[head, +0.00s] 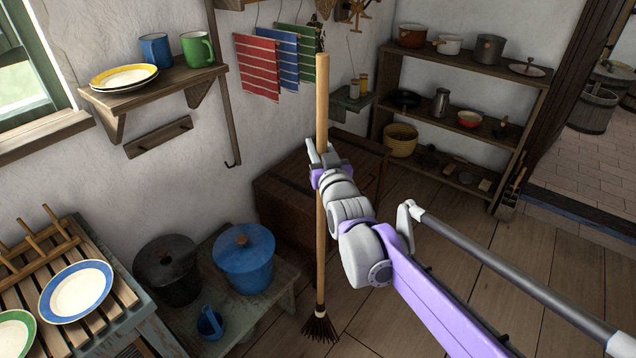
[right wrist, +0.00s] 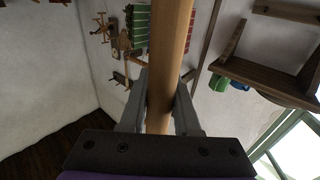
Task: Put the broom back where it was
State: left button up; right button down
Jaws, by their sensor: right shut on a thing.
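The broom (head: 322,104) stands upright in the middle of the head view, with a long wooden handle and dark bristles (head: 319,327) at the bottom, close to the floor. I cannot tell whether the bristles touch the floor. In the right wrist view the handle (right wrist: 168,60) runs between the two fingers (right wrist: 160,110). The left gripper is not in view.
A wooden chest (head: 285,190) stands behind the broom against the wall. A low bench (head: 262,312) with a black pot (head: 168,270) and a blue pot (head: 244,260) is to the left. An open shelf (head: 385,75) stands at the back right. Floor is free at right.

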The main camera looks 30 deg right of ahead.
jog(key=shift+f+b, duration=0.8)
jog(key=shift+f, duration=2.2)
jog(key=c, duration=0.6)
grip_release()
jog(key=shift+f, duration=0.1)
jog(key=r+p+v, duration=0.1)
jog(key=p+v, duration=0.1)
jog(key=v, duration=1)
jog(key=s+a+f+n+g+y, duration=0.1)
jog(key=s+a+f+g+y, duration=0.1)
jog(key=s+a+f+g, duration=0.3)
jog(key=s+a+f+n+g+y, duration=0.1)
jog(key=a+f+y, duration=0.15)
jog(key=f, duration=0.45)
jog(key=s+a+f+g, duration=0.1)
jog(key=s+f+g, duration=0.1)
jog(key=s, duration=0.3)
jog(key=s+a+f+g, duration=0.2)
jog(key=s+f, duration=0.2)
jog(key=s, duration=0.1)
jog(key=s+a+f+n+g, duration=0.1)
jog(key=s+a+f+g, duration=0.1)
jog(key=s, duration=0.3)
jog(key=shift+s+a+f+g+y, duration=0.1)
jog(key=shift+s+f+g+y, duration=0.1)
jog(key=shift+f+g, duration=0.15)
jog(key=shift+s+f+g+y, duration=0.15)
jog(key=shift+f+g, duration=0.1)
jog(key=shift+f, duration=0.15)
